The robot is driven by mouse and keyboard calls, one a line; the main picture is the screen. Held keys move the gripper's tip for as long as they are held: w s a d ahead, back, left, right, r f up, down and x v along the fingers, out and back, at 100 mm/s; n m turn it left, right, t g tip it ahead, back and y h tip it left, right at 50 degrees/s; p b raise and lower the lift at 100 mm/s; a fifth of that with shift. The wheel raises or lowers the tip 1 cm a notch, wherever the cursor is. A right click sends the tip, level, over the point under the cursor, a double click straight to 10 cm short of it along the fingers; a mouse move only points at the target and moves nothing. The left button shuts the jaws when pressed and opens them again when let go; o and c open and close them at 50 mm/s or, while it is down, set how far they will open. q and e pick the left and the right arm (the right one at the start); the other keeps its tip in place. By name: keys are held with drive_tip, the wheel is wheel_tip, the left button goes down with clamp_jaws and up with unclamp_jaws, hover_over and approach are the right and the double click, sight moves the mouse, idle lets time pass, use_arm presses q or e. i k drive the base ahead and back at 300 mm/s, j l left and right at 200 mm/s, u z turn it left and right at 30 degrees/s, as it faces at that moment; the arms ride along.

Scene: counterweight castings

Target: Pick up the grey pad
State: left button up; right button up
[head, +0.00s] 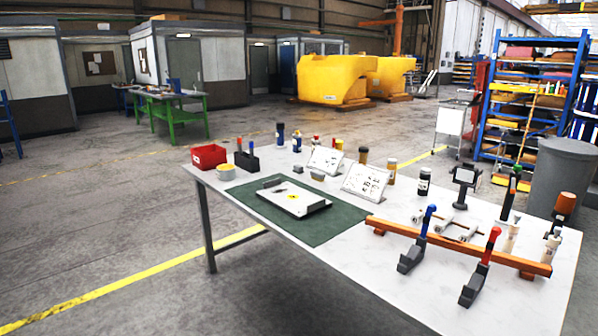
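A small flat grey piece (317,176), which looks like the grey pad, lies on the white table (400,290) just behind the dark green mat (250,204). It is close to the two tilted white cards and appears free of other things, though it is small in the picture. On the mat lies a white plate (280,196) with a yellow mark and dark grey parts at its edges. Neither of my grippers shows in the head view.
White cards (366,181) stand behind the mat. An orange rack (462,246) with upright tools fills the right front. The front left of the tabletop is clear.

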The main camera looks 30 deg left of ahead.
sight(298, 169)
drive_tip(key=u, duration=0.65)
drive_tip(key=i+j+u, duration=0.1)
drive_tip(key=u, duration=0.3)
drive_tip(key=i+j+u, duration=0.2)
drive_tip(key=u, duration=0.2)
drive_tip(key=i+j+u, duration=0.1)
drive_tip(key=u, duration=0.3)
drive_tip(key=i+u, duration=0.2)
drive_tip(key=u, duration=0.2)
drive_tip(key=i+u, duration=0.25)
drive_tip(key=i, duration=1.7)
drive_tip(key=i+z, duration=0.1)
drive_tip(key=i, duration=0.85)
drive_tip(key=i+j+z, duration=0.1)
drive_tip(key=i, duration=0.85)
drive_tip(key=i+l+z, duration=0.2)
drive_tip(key=i, duration=0.75)
drive_tip(key=i+j+z, duration=0.25)
drive_tip(key=i, duration=0.75)
drive_tip(key=i+z, duration=0.8)
drive_tip(key=i+j+z, duration=0.2)
drive_tip(key=i+z, duration=0.2)
drive_tip(key=i+l+z, duration=0.35)
drive_tip(key=i, duration=0.25)
drive_tip(key=i+z, duration=0.4)
drive_tip(key=i, duration=0.2)
drive_tip(key=i+j+z, duration=0.15)
drive_tip(key=i+z, duration=0.2)
drive_tip(key=i, duration=0.25)
